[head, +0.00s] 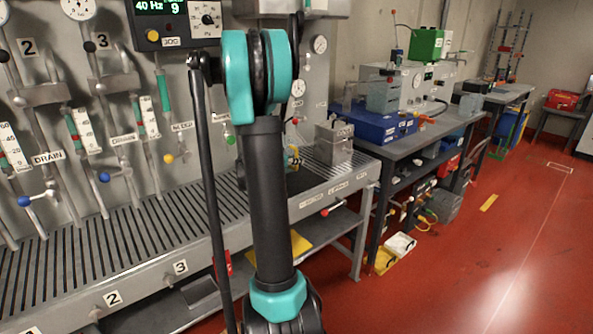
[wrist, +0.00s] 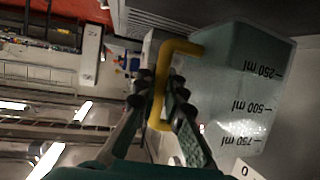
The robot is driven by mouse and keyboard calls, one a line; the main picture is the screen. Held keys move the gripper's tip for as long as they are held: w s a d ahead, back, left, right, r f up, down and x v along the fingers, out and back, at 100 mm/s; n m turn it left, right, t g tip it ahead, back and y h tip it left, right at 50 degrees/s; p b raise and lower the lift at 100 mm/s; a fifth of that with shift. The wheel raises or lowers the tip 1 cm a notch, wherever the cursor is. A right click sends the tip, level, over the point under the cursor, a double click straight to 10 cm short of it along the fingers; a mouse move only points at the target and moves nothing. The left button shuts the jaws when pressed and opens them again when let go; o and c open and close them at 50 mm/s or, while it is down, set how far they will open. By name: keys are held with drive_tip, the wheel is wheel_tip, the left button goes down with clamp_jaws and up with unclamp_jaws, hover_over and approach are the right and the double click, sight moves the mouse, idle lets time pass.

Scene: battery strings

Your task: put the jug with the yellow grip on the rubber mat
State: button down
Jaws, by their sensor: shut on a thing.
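The jug (wrist: 240,85) fills the right of the wrist view. It is a pale, see-through, square-sided vessel with 250, 500 and 750 ml marks, which appear upside down there. Its yellow grip (wrist: 163,65) is a bent bar on the jug's left side. My gripper (wrist: 167,88) is shut on this yellow grip, with one dark finger on each side of it. In the head view my arm covers the middle, and my gripper cannot be made out.
A slatted metal bench (head: 130,240) runs along the gauge wall, with a grey box-like vessel (head: 335,145) at its right end. Beyond is a grey table (head: 425,140) with a blue tray (head: 375,122) and a green box (head: 427,44). The red floor (head: 480,255) at right is clear.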

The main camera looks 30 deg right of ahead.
sight(297, 168)
drive_tip(key=shift+f, duration=1.9)
drive_tip(key=c, duration=1.6)
unclamp_jaws()
drive_tip(key=shift+c, duration=0.2)
drive_tip(key=f+v, duration=0.1)
drive_tip(key=v, duration=1.1)
drive_tip(key=s+a+f+n+y, duration=0.2)
drive_tip(key=s+a, duration=0.1)
drive_tip(key=a, duration=0.1)
drive_tip(key=s+a+f+n+y, duration=0.2)
drive_tip(key=s+a+n, duration=0.1)
drive_tip(key=s+a, duration=0.1)
drive_tip(key=s+a+f+n+y, duration=0.2)
drive_tip(key=s+a+f, duration=0.1)
drive_tip(key=a, duration=0.2)
drive_tip(key=shift+s+a+t, duration=0.15)
drive_tip(key=shift+s+t, duration=0.15)
drive_tip(key=shift+s, duration=0.05)
drive_tip(key=s+a+f+n+y, duration=0.2)
drive_tip(key=s+a+n+y, duration=0.1)
drive_tip(key=a, duration=0.4)
drive_tip(key=s+a+f+n+y, duration=0.3)
drive_tip(key=s+a+n, duration=0.1)
drive_tip(key=s+a, duration=0.3)
drive_tip(key=shift+a+f+n+y, duration=0.2)
drive_tip(key=shift+f+n+y, duration=0.05)
drive_tip(key=shift+n+y, duration=0.15)
